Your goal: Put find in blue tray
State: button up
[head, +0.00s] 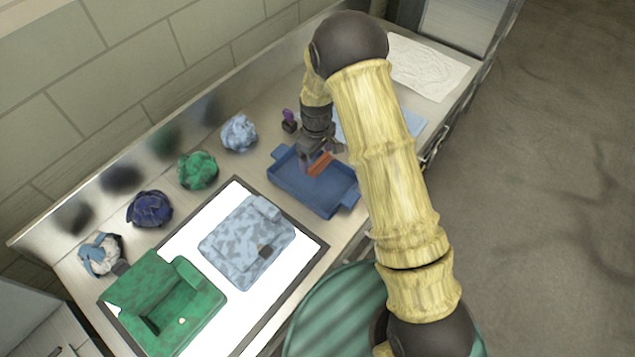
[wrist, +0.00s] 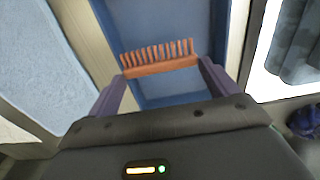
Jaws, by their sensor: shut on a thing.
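My gripper (head: 314,160) is shut on an orange-brown comb-like piece (head: 320,164) with a row of teeth. In the wrist view the comb-like piece (wrist: 160,65) spans between the two fingertips, teeth pointing away from my palm. The blue tray (head: 288,190) lies on the counter, and in the head view my gripper and the piece are over its far part. In the wrist view the blue tray (wrist: 185,92) is behind the piece. I cannot tell how high the piece is above the tray floor. The tray looks otherwise empty where visible.
A white lit panel (head: 185,240) holds a blue camouflage bag (head: 243,240) and an open green bag (head: 165,300). Several crumpled cloth bundles, including a green one (head: 197,170), line the back wall. A small purple object (head: 288,119) stands behind the tray. White paper (head: 425,66) lies far right.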

jog(key=shift+s+a+f+b, duration=0.15)
jog(key=shift+f+b, duration=0.25)
jog(key=shift+f, duration=0.75)
jog(key=shift+d, duration=0.2)
jog(key=o, duration=1)
jog(key=shift+r, duration=0.1)
notch_tip(320, 180, up, 17)
jog(key=b, duration=0.3)
jog(key=shift+r+b, duration=0.15)
jog(key=shift+b, duration=0.15)
